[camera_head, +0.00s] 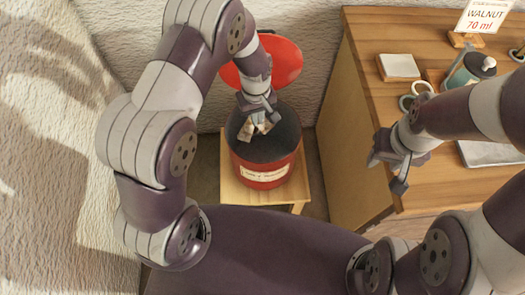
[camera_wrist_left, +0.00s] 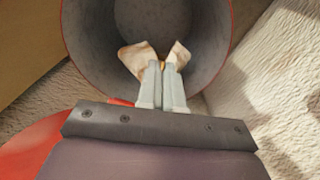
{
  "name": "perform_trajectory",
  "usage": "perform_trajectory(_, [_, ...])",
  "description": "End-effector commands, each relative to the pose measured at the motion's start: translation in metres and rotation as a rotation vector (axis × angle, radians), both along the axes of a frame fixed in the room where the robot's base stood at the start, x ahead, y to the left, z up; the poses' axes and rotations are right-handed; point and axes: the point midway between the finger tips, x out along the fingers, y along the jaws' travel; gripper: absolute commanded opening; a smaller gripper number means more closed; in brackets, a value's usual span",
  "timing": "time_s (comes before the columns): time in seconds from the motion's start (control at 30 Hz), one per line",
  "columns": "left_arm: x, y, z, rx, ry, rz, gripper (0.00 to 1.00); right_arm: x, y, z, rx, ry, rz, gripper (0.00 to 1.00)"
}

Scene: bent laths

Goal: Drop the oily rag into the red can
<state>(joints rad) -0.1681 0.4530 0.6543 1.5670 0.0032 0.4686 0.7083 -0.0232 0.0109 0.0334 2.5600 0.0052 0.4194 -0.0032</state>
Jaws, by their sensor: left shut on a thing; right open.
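The red can (camera_head: 262,176) stands on a small wooden stool with its dark inside open upward. Its red lid (camera_head: 283,62) is raised at the back. My left gripper (camera_head: 258,122) is shut on the oily rag (camera_head: 247,131), a small stained beige cloth, over the can's mouth. In the left wrist view the rag (camera_wrist_left: 139,57) sticks out on both sides of the left gripper's fingertips (camera_wrist_left: 163,66), with the can's grey inside (camera_wrist_left: 170,25) behind it. My right gripper (camera_head: 389,171) is open and empty by the bench's left edge.
The wooden stool (camera_head: 234,188) stands between a pale rough wall and the wooden bench (camera_head: 365,60).

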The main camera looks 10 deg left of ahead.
Motion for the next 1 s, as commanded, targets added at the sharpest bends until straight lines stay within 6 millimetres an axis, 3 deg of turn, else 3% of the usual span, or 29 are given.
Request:
perform_trajectory(0.03, [0.0003,-0.0001,-0.0095,0.000,-0.001,0.000,0.00,0.0000,0.0000,-0.0095,0.000,0.000,0.000,0.43])
perform_trajectory(0.3, [0.0003,-0.0001,-0.0078,0.000,-0.001,-0.001,0.00,0.0001,0.0000,-0.0075,0.000,0.000,0.000,0.43])
perform_trajectory(0.33, [0.0003,-0.0001,-0.0078,0.000,-0.001,-0.001,0.15,0.0001,0.0000,-0.0075,0.000,0.000,0.000,0.43])
perform_trajectory(0.4, [0.0003,-0.0001,-0.0078,0.001,-0.001,-0.001,0.35,0.0001,0.0000,-0.0074,0.000,0.000,0.000,0.43])
perform_trajectory(0.6, [0.0003,-0.0001,-0.0079,0.001,-0.001,-0.001,0.35,0.0001,0.0000,-0.0075,0.000,0.000,0.000,0.43])
perform_trajectory(0.67, [0.0003,-0.0001,-0.0079,0.001,-0.001,-0.001,0.51,0.0001,0.0000,-0.0075,0.000,0.000,0.000,0.43])
perform_trajectory(0.7, [0.0003,-0.0001,-0.0079,0.001,-0.001,-0.001,0.64,0.0001,0.0000,-0.0075,0.000,0.000,0.000,0.43])
perform_trajectory(0.93, [0.0003,-0.0001,-0.0079,0.001,-0.001,-0.001,0.67,0.0000,0.0000,-0.0077,0.000,0.000,0.000,0.43])
perform_trajectory(1.0, [0.0003,-0.0001,-0.0079,0.001,-0.001,-0.001,0.90,0.0001,0.0000,-0.0076,0.000,0.000,0.000,0.43])
